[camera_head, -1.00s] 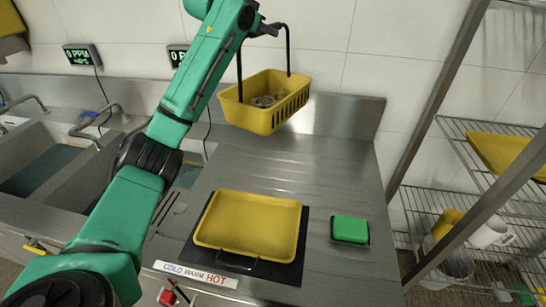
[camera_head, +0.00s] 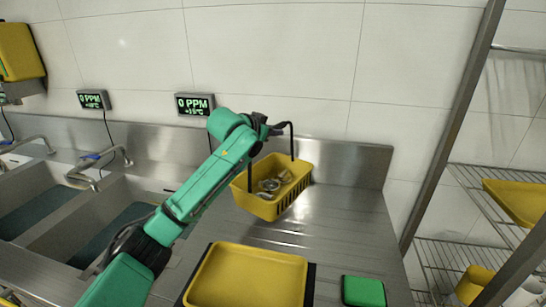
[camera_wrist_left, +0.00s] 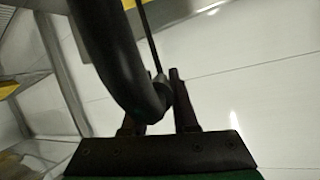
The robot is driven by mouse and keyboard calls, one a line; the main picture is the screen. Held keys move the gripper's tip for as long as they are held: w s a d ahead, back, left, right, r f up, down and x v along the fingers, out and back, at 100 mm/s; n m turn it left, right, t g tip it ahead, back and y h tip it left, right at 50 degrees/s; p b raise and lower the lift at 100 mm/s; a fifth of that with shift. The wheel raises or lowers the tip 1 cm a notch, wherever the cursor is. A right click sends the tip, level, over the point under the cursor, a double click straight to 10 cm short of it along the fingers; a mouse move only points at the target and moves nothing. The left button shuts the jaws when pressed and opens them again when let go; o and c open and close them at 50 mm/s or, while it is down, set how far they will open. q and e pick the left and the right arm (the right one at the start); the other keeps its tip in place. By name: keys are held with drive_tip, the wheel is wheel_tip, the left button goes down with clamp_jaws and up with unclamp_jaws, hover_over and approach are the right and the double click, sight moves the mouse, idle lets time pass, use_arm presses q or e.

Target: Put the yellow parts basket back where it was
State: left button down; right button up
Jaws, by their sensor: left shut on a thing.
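The yellow parts basket (camera_head: 262,208), with metallic parts inside, hangs from its upright black handle (camera_head: 291,143) at the back of the steel counter. My left gripper (camera_head: 271,129) is above the basket, shut on the handle. In the left wrist view the thick black handle (camera_wrist_left: 118,62) passes between the fingers of the left gripper (camera_wrist_left: 158,102) and hides part of one. The basket appears in front of the backsplash and low over the counter. I cannot tell whether its bottom touches the counter. My right gripper is not in view.
A yellow tray (camera_head: 248,280) lies on the counter in front, with a green block (camera_head: 363,291) to its right. The steel backsplash (camera_head: 350,165) stands behind. Sinks (camera_head: 50,215) are left and a wire rack (camera_head: 455,250) right. Counter right of the basket is clear.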

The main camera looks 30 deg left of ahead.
use_arm(q)
wheel_tip(320, 180, down, 8)
drive_tip(key=p, duration=0.1)
drive_tip(key=c, duration=0.7)
unclamp_jaws()
drive_tip(key=shift+d+f, duration=0.1)
drive_tip(key=shift+f, duration=0.1)
drive_tip(key=shift+s, duration=0.1)
drive_tip(key=b+v, duration=0.4)
drive_tip(key=v, duration=0.8)
drive_tip(key=shift+r, duration=0.1)
